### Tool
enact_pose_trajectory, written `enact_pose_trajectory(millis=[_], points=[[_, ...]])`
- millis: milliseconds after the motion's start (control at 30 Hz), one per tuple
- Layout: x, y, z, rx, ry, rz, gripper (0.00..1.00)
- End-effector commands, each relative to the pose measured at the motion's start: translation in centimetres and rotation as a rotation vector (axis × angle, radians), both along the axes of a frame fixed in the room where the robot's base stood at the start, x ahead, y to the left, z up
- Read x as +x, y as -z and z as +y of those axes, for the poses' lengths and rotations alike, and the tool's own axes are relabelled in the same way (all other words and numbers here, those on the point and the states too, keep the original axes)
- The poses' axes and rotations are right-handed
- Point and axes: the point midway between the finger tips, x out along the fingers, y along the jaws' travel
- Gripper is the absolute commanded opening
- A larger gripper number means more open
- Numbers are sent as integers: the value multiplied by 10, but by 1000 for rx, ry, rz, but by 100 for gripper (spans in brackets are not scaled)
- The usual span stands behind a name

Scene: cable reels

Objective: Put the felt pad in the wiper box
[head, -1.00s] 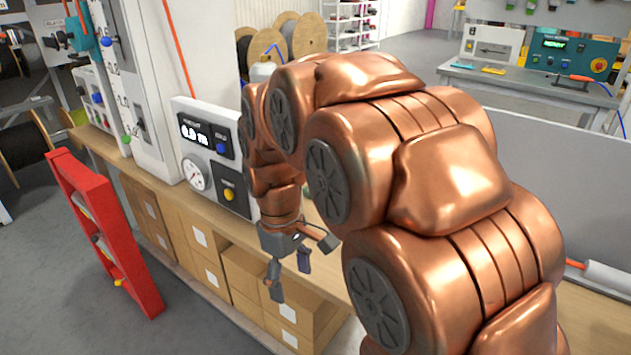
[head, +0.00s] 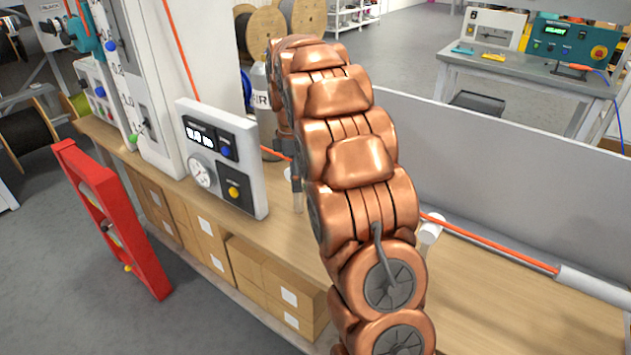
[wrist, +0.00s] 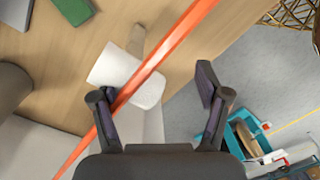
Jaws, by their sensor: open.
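I cannot identify the wiper box for certain in either view.
The taut orange cable (head: 490,244) runs along the bench (head: 470,300) into a grey tube (head: 592,285). A meter box (head: 222,160) stands at the bench's left, with a bottle (head: 262,105) behind. A red frame (head: 112,220) stands in front. The right bench top is mostly clear.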

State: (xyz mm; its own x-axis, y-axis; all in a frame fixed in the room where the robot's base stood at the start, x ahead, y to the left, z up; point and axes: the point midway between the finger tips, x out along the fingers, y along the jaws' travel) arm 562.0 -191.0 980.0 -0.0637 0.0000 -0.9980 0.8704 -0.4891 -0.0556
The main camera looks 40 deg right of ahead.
Motion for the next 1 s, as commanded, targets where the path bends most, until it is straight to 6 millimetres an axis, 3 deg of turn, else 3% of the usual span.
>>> enact_pose_trajectory(millis=[400,600,1000], points=[[56,18,-67,9,-262,-39,75],[73,32,-95,14,-378,-51,75],[82,48,-112,15,-456,-62,75]])
